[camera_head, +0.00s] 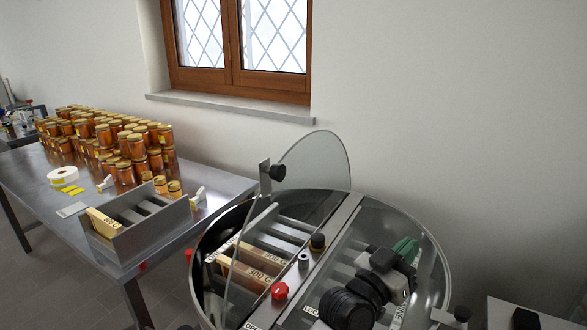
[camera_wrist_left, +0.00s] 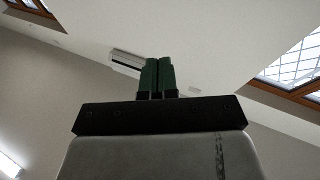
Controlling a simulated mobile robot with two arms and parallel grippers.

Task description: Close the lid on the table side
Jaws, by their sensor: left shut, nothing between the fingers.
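The table-side lid (camera_head: 318,160) is a clear half-disc on the round steel tank (camera_head: 440,240). It stands raised and tilted, with a black knob (camera_head: 277,172) near its upper left edge. The left half of the tank is open below it, showing wooden frames (camera_head: 262,253) inside. My left gripper (camera_head: 407,250) has green fingertips and is over the right half of the tank, across the central bar from the raised lid and apart from it. In the left wrist view the fingers (camera_wrist_left: 157,76) are together and empty. My right gripper does not show.
A steel table (camera_head: 30,180) at the left holds many honey jars (camera_head: 130,150), a label roll (camera_head: 62,175) and a metal rack (camera_head: 140,235). A wall and window sill (camera_head: 230,107) are behind.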

